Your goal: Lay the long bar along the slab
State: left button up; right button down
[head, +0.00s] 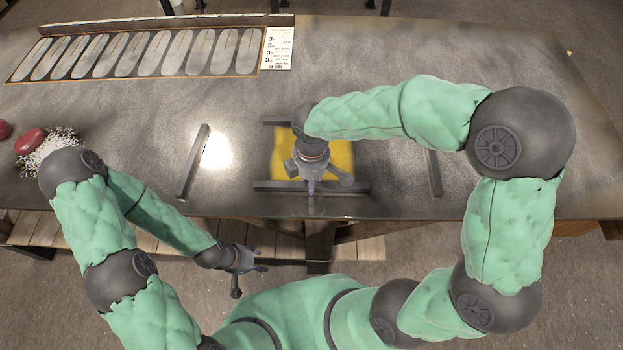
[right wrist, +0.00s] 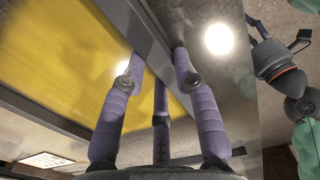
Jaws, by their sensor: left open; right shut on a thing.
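The yellow slab (head: 342,155) lies on the dark table, partly hidden by my right arm and gripper. The long dark bar (head: 352,187) runs left to right along the slab's near edge and reaches past both its sides. My right gripper (head: 311,188) points down over the middle of this bar and is shut on it. In the right wrist view the fingers (right wrist: 158,75) close on the bar (right wrist: 152,38), with the yellow slab (right wrist: 60,60) beside it. Whether the bar rests on the table is unclear. My left gripper (head: 250,275) is open and empty, in front of the table's near edge.
A dark bar (head: 192,162) lies slanted left of the slab, and a shorter one (head: 434,173) lies right. Another (head: 277,121) lies at the slab's far edge, partly hidden. Red objects (head: 30,141) lie far left. A panel with oval slots (head: 150,52) is at the back left.

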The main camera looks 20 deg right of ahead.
jog(key=shift+w, duration=0.1)
jog(key=c, duration=1)
grip_release()
jog(key=shift+f, duration=0.1)
jog(key=shift+o, duration=0.2)
notch_tip(320, 180, up, 12)
jog(key=p, duration=0.3)
